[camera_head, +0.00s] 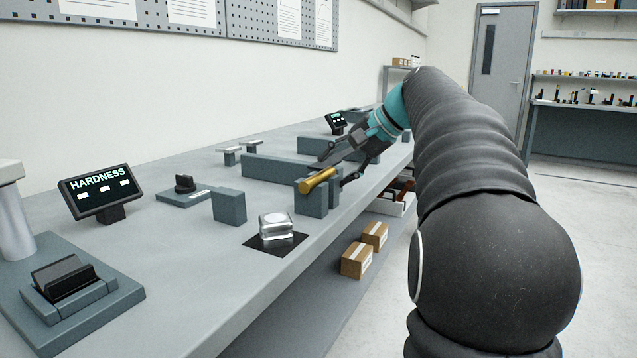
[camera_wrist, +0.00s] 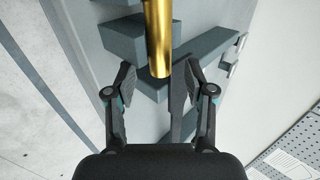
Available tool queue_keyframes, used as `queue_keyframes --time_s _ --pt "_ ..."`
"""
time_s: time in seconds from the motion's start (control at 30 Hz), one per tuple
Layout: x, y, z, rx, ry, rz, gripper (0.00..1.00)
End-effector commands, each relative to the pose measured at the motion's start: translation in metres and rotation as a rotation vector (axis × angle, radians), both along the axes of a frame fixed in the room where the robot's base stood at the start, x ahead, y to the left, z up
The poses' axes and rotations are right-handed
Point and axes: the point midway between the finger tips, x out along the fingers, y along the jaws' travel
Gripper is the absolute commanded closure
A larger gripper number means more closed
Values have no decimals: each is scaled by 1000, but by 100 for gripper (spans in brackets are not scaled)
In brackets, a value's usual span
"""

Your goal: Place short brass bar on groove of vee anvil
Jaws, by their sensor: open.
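The short brass bar (camera_head: 317,182) lies across the top of grey blocks near the front edge of the bench. In the wrist view the bar (camera_wrist: 158,38) has its near end between my fingertips, with a gap on each side. My gripper (camera_head: 343,168) is open at the bar's far end in the head view; it also shows open in the wrist view (camera_wrist: 160,76). A dark block on a grey base at the hardness station, which looks like the vee anvil (camera_head: 62,277), stands at the lower left, empty.
The hardness display (camera_head: 97,191) stands behind the dark block, with a pale column (camera_head: 14,222) at left. The bench front is clear at lower middle.

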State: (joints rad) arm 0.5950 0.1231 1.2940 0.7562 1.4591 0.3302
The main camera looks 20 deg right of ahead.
Motion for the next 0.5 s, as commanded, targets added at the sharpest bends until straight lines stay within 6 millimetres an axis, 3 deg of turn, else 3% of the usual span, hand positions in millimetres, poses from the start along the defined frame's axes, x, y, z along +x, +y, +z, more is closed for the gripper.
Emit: queue_keyframes --time_s 0.3,0.5 --pt "3 2 -3 0 0 0 49" --pt "2 2 -3 0 0 0 99"
